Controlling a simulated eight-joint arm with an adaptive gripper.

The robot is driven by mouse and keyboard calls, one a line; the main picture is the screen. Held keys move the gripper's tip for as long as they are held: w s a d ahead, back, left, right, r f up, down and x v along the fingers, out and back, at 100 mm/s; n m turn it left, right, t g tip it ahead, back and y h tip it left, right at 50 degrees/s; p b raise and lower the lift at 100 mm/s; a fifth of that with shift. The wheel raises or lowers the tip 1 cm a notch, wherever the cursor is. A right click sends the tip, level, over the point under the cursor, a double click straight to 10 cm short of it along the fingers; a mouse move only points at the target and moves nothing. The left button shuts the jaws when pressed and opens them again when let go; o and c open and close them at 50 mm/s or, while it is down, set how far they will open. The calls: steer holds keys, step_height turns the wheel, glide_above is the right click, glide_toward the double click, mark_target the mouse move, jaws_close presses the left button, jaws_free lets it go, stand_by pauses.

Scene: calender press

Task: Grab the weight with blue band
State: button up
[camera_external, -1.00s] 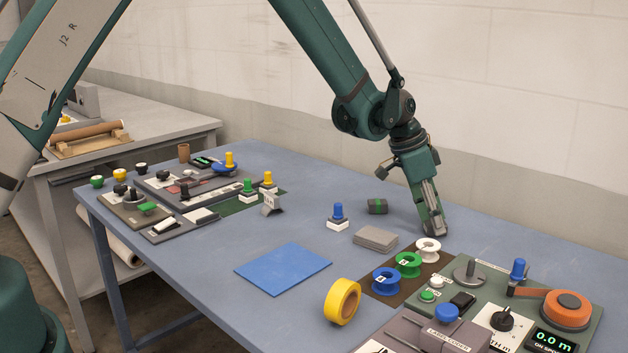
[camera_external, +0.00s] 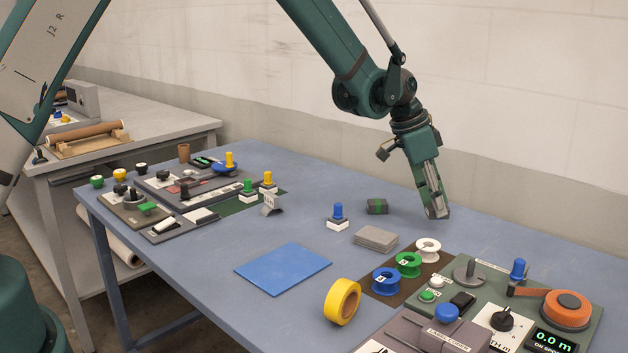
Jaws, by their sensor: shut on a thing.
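My gripper (camera_external: 437,210) is at the right rear of the blue-grey table, pointing down and a little above the tabletop. It is shut on a small dark thing at its fingertips, probably a weight. The fingers hide most of it, and no blue band can be made out. A dark grey weight with a green band (camera_external: 377,206) lies on the table to the left of my gripper, apart from it.
A white spool (camera_external: 428,250), a green spool (camera_external: 408,265) and a blue spool (camera_external: 386,281) stand in front of my gripper. Grey plates (camera_external: 376,238) and a blue-knobbed block (camera_external: 338,217) are to the left. A control panel (camera_external: 480,255) fills the right front.

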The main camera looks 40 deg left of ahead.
steer(key=shift+r, duration=2.8)
